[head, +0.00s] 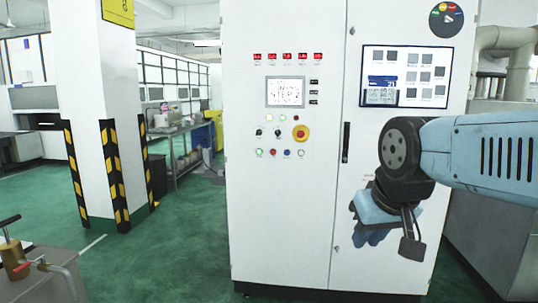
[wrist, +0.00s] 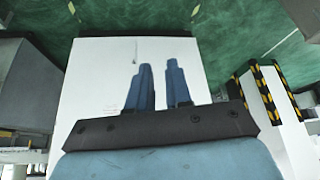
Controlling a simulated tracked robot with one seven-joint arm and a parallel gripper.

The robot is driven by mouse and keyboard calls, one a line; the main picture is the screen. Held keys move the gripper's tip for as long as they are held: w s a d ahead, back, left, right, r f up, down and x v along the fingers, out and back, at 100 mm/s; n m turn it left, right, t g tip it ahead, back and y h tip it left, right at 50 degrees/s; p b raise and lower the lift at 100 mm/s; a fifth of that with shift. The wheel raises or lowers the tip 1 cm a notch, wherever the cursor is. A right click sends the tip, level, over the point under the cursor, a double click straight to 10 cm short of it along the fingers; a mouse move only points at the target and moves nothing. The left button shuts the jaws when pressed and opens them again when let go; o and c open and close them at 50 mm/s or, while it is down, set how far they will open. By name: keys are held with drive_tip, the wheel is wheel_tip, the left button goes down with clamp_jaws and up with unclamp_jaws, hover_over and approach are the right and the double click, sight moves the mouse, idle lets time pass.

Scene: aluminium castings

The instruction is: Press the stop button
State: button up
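A large red stop button (head: 301,132) on a yellow surround sits on the white cabinet's (head: 255,215) front, right of several small knobs and lamps. My gripper (head: 370,238) is low in front of the cabinet's right door, below and to the right of the button. Its blue fingers point downward and hold nothing. In the wrist view a narrow gap shows between the fingers (wrist: 160,66), so the gripper is slightly open. The button does not show clearly in the wrist view.
A small screen (head: 286,92) is above the button. Below it are small coloured buttons (head: 273,153), one of them red. A dark vertical handle (head: 346,142) lies between the button and my arm. A striped pillar (head: 95,130) and green floor (head: 180,255) are at left.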

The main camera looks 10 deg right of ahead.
clamp_jaws()
idle(1.3)
